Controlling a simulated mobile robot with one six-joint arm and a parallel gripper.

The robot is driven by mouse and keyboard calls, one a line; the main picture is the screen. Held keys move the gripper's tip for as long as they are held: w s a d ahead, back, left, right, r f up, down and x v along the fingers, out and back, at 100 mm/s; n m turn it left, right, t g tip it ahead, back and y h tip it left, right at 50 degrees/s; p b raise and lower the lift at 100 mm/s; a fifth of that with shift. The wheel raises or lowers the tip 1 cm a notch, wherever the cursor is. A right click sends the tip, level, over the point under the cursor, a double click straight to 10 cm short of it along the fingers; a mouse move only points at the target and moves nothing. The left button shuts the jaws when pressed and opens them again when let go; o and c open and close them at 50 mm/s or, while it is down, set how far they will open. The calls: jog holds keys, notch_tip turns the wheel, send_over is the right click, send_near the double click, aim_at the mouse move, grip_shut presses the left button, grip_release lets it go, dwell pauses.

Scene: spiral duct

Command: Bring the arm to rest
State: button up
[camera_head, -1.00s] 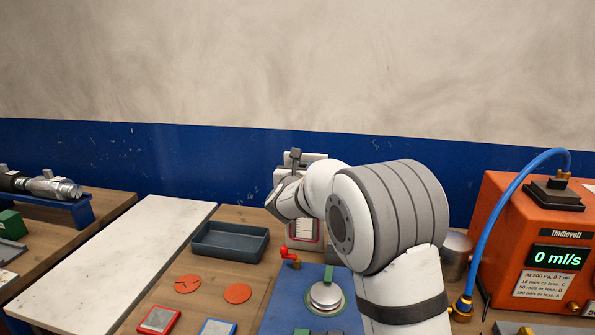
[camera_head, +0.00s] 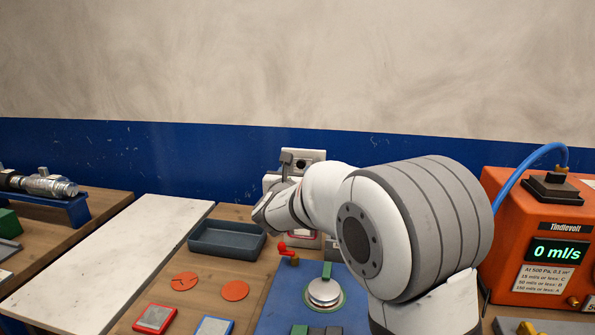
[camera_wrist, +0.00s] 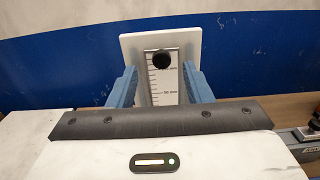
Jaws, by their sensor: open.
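My gripper (camera_wrist: 160,84) shows in the wrist view with its two blue fingers apart and nothing held between them. A white upright board (camera_wrist: 128,44) with a printed scale and a black round spot stands beyond the fingers, seen through the gap. I cannot tell its exact distance from the fingertips. In the head view my arm reaches over the bench, and its wrist and forearm hide the fingers. The white board (camera_head: 318,155) shows there partly, behind my wrist against the blue wall band.
Below my arm are a blue plate with a silver round cap (camera_head: 323,292) and a red-handled valve (camera_head: 287,252). A dark tray (camera_head: 228,239) and two orange discs lie left. An orange meter (camera_head: 535,240) reading 0 ml/s, with a blue hose, stands right. The white slab (camera_head: 110,255) is bare.

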jog(key=shift+s+a, duration=0.1)
jog(key=shift+s, duration=0.5)
jog(key=s+d+f+m+g+h, duration=0.25)
jog(key=s+d+m+g, duration=0.25)
jog(key=s+d+m, duration=0.55)
jog(key=s+d+f+m+g+h, duration=0.25)
jog(key=s+d+m+g, duration=0.25)
jog(key=s+d+m, duration=0.5)
jog(key=s+a+f+m+g+y, duration=0.2)
jog(key=s+f+m+y, duration=0.2)
jog(key=s, duration=0.5)
jog(key=s+a+f+m+g+y, duration=0.2)
jog(key=s+f+m+y, duration=0.2)
jog(key=s+m, duration=0.5)
jog(key=shift+s+a+f+g, duration=0.25)
jog(key=shift+s+f+g, duration=0.1)
jog(key=shift+f, duration=0.2)
